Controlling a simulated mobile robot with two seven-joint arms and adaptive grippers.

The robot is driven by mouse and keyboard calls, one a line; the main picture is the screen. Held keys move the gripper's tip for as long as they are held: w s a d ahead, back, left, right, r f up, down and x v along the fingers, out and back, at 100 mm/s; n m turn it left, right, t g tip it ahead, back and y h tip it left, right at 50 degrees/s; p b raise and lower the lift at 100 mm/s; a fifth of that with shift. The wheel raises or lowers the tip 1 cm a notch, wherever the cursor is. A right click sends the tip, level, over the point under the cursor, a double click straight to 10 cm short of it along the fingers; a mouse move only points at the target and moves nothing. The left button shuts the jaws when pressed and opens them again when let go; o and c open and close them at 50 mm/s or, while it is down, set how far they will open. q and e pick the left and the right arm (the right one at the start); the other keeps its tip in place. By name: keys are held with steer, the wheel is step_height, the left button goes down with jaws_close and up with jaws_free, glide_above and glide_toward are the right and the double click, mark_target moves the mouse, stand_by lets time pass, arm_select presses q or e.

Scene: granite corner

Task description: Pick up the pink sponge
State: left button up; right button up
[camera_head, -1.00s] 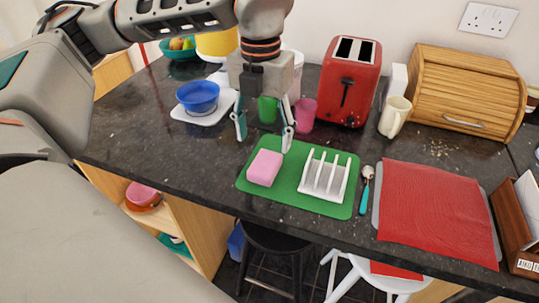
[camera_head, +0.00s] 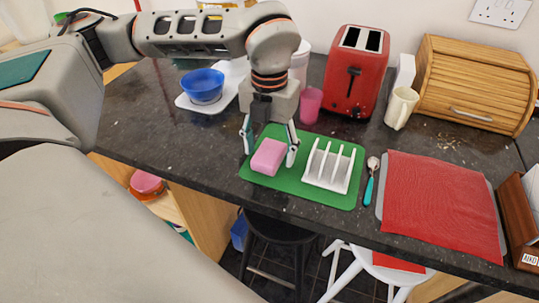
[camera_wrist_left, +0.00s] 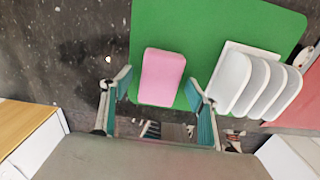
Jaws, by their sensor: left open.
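The pink sponge (camera_head: 268,157) lies on the left part of a green mat (camera_head: 318,201) on the dark counter. My left gripper (camera_head: 270,160) is open, pointing down, with one finger on each side of the sponge in the head view. In the left wrist view the sponge (camera_wrist_left: 161,77) lies just beyond and between the open fingertips (camera_wrist_left: 160,88), with a gap on each side. I cannot tell how high the fingertips are above the mat. My right gripper is not in view.
A white rack (camera_head: 330,168) stands on the mat close to the right finger. A teal-handled spoon (camera_head: 369,187) and red cloth (camera_head: 436,205) lie farther right. A pink cup (camera_head: 311,106) and red toaster (camera_head: 355,70) stand behind. The counter's front edge runs close to the mat.

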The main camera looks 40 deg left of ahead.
mark_target(270, 151)
arm_select(q)
steer(key=c, duration=0.8)
steer(key=shift+o, duration=0.2)
steer(key=shift+r, duration=0.15)
step_height(270, 151, up, 20)
steer(key=p, duration=0.2)
steer(key=c, duration=0.3)
steer(key=shift+w, duration=0.1)
